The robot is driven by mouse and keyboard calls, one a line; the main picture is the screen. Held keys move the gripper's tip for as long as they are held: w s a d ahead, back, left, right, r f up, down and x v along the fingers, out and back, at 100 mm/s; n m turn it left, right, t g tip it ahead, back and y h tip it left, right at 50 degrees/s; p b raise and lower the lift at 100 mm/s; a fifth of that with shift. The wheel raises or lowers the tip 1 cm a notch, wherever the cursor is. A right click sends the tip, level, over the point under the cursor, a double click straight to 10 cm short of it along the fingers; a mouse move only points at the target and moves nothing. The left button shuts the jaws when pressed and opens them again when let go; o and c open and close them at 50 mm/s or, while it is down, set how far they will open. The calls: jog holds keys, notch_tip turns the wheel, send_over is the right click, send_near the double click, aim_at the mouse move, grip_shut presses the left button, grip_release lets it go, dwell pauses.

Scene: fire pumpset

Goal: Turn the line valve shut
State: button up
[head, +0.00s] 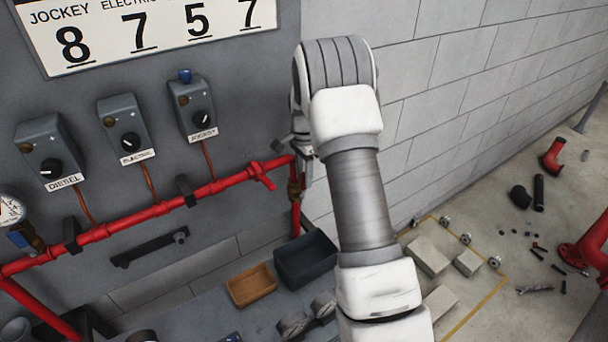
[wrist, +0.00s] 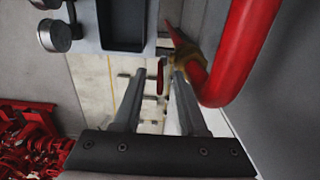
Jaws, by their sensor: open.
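The line valve is a brass body (head: 294,190) on the red pipe, where the pipe turns down near the wall's corner. The brass body also shows in the wrist view (wrist: 187,56), at the left of the curved red pipe. A narrow red piece (wrist: 160,76), which looks like its handle, appears in the gap between my fingertips. I cannot tell whether it is inside the jaws or beyond them. My gripper (wrist: 156,80) is open, with the right finger close to the brass body. In the head view my arm mostly hides the gripper.
The red pipe (head: 150,212) runs along the panel below several switch boxes (head: 126,128). A dark bin (head: 305,262) and a brown tray (head: 251,286) sit below. Pale blocks (head: 428,256) and loose parts lie on the floor at right. A block wall (head: 450,100) stands behind my arm.

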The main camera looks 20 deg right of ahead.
grip_shut()
dwell(1.3)
